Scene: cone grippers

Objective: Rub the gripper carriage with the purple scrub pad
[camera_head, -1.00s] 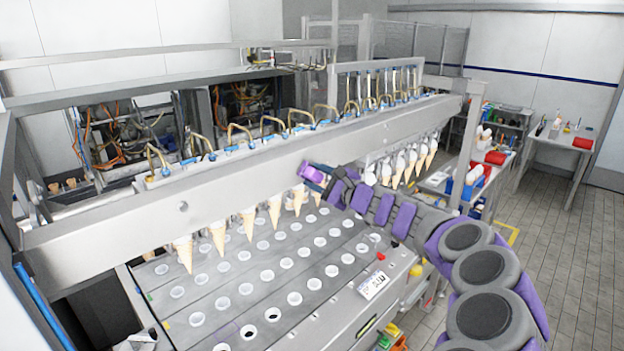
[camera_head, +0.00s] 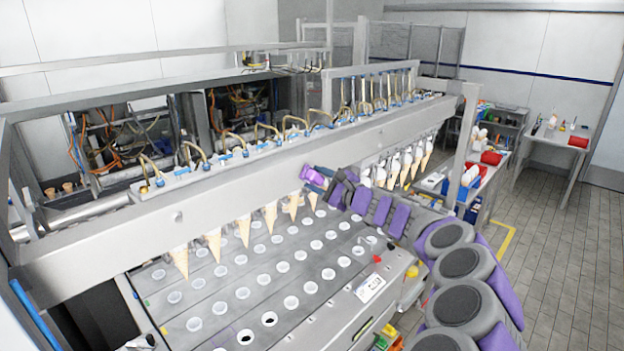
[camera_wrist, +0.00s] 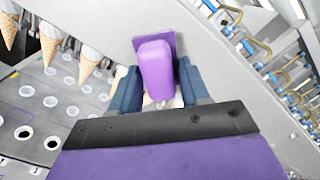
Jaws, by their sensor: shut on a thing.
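The gripper carriage (camera_head: 130,232) is a long grey metal beam across the machine, with brass hooks and blue fittings on top and cones hanging below. It also fills the right of the wrist view (camera_wrist: 225,62). My gripper (camera_head: 318,180) is in front of the beam's face, near its middle. In the wrist view its two blue fingers (camera_wrist: 158,92) are shut on the purple scrub pad (camera_wrist: 156,68). The pad's flat far plate lies at or very near the beam's face; I cannot tell if it touches. The pad also shows small in the head view (camera_head: 311,176).
Wafer cones (camera_head: 178,260) hang under the beam on both sides of my arm. A grey plate with rows of round holes (camera_head: 255,305) lies below. A table with red and blue items (camera_head: 490,157) stands to the right. The tiled floor at right is clear.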

